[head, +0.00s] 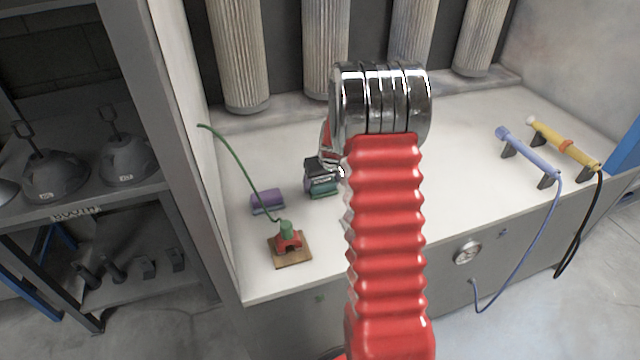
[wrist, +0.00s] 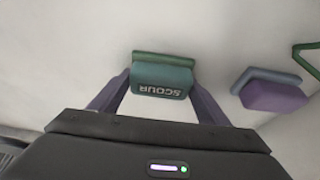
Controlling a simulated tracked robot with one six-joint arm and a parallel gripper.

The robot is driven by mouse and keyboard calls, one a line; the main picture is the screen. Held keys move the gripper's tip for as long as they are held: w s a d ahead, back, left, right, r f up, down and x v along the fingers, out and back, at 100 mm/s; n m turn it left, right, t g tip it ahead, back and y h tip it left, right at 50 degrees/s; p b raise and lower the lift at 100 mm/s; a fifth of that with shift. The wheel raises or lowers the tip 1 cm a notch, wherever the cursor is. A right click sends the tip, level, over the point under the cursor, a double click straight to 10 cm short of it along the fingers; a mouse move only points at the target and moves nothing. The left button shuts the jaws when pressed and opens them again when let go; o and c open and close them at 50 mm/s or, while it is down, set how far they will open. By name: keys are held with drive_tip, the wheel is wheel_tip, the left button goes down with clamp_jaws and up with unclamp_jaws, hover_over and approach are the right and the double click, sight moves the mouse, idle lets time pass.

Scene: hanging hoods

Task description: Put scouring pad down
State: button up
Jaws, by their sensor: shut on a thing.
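The scouring pad is a teal and green block (wrist: 162,78) marked SCOUR, centred between my fingers in the wrist view. My gripper (wrist: 160,88) is shut on it, one finger at each end. In the head view the pad (head: 323,191) shows as a green edge under my dark gripper (head: 322,178), over the white worktop (head: 410,210). It is at or very near the surface; I cannot tell whether it touches. My arm hides part of the worktop to its right.
A purple pad (head: 267,201) lies just left; it also shows in the wrist view (wrist: 274,95). In front, a wooden square (head: 289,250) carries a red base with a long bent green rod. Blue (head: 530,150) and yellow (head: 562,143) tools rest at right. Ribbed columns (head: 240,60) hang behind.

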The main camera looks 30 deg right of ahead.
drive_tip(key=shift+f, duration=0.2)
drive_tip(key=o, duration=0.8)
drive_tip(key=shift+o, duration=1)
drive_tip(key=shift+a+f, duration=0.1)
drive_tip(key=shift+a, duration=0.05)
drive_tip(key=shift+s, duration=0.1)
drive_tip(key=shift+a+r, duration=0.1)
drive_tip(key=shift+r, duration=0.2)
drive_tip(key=d+v, duration=0.1)
drive_tip(key=v, duration=1.1)
drive_tip(key=shift+a, duration=0.25)
